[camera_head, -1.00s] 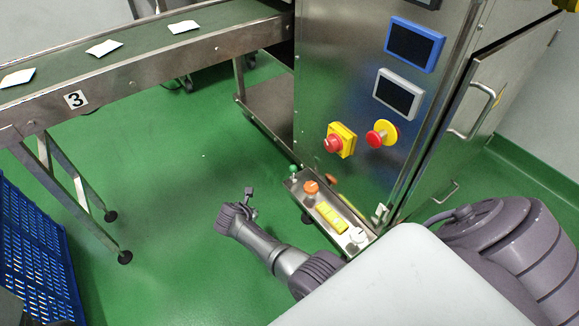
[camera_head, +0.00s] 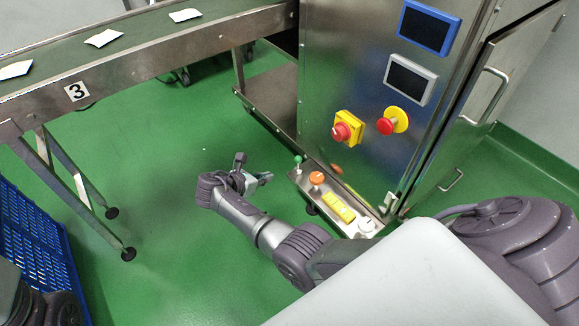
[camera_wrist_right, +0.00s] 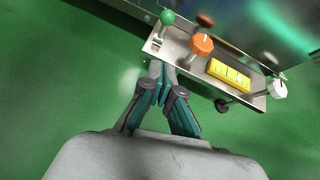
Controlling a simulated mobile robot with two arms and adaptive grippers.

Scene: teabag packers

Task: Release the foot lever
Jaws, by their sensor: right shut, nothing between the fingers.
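A low steel control panel (camera_head: 335,205) juts from the foot of the machine. At its left end a green-knobbed lever (camera_head: 298,159) stands on a thin stem; it also shows in the right wrist view (camera_wrist_right: 167,18). Beside it are an orange knob (camera_head: 317,178), a yellow block (camera_head: 338,207) and a white knob (camera_head: 366,225). I cannot tell for certain which of these is the foot lever. My right gripper (camera_head: 266,178) is shut and empty, just left of the panel. In the right wrist view its fingertips (camera_wrist_right: 162,68) point at the panel's near edge, below the green knob. My left gripper is out of view.
The steel machine (camera_head: 340,75) rises behind the panel, with a red emergency button (camera_head: 386,126) and a red switch (camera_head: 341,132). A conveyor (camera_head: 150,52) with white packets runs left. A blue crate (camera_head: 30,245) stands at lower left. Green floor between is clear.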

